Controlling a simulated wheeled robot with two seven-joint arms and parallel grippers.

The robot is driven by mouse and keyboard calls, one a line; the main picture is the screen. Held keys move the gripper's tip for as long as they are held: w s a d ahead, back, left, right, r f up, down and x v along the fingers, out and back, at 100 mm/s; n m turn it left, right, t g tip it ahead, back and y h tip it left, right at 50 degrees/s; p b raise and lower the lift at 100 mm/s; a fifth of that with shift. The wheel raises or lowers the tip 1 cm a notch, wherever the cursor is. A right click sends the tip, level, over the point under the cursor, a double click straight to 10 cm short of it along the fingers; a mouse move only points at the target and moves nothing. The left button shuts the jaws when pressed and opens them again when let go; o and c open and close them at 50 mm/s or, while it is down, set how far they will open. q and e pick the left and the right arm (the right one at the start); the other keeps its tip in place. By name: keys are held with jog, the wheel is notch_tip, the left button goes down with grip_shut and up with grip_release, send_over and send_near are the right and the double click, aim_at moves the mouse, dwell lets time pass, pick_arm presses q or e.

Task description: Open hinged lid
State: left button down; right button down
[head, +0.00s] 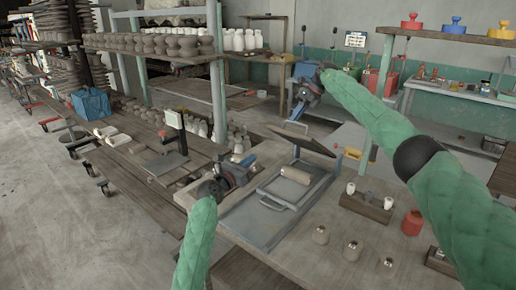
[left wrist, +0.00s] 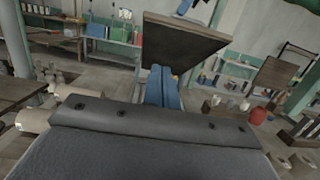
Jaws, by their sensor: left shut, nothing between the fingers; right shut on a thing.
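The hinged lid (head: 304,143) is a dark, flat panel raised at a tilt above a grey metal tray-like base (head: 262,214). It also shows in the left wrist view (left wrist: 183,45), standing open at an angle. My right gripper (head: 297,110) is at the lid's upper edge and shut on it; its blue tips show at the top of the left wrist view. The exact grip point is small and partly hidden. My left gripper (head: 248,160) is shut and empty, left of the base and apart from the lid. Its blue fingers (left wrist: 164,88) show below the lid in its wrist view.
A pale brown roll (head: 296,175) lies on the base. A wooden block with white pots (head: 366,204), a red container (head: 412,223) and several small jars stand on the bench to the right. Shelves of pots (head: 150,43) stand behind at left.

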pick_arm(q)
send_near(275, 128)
jog(key=w+d+f, duration=0.2)
jog(key=w+f, duration=0.2)
jog(key=shift+w+d+r, duration=0.2)
jog(key=shift+d+r, duration=0.05)
jog(key=shift+r, duration=0.3)
jog(key=shift+w+d+r, duration=0.15)
jog(key=shift+d+r, duration=0.1)
jog(key=shift+r, duration=0.3)
jog(key=shift+w+d+r, duration=0.2)
jog(key=shift+d+r, duration=0.05)
jog(key=shift+r, duration=0.35)
jog(key=shift+w+d+r, duration=0.2)
jog(key=shift+w+r, duration=0.1)
jog(key=shift+r, duration=0.4)
jog(key=shift+w+d+r, duration=0.2)
jog(key=shift+d+r, duration=0.05)
jog(key=shift+r, duration=0.05)
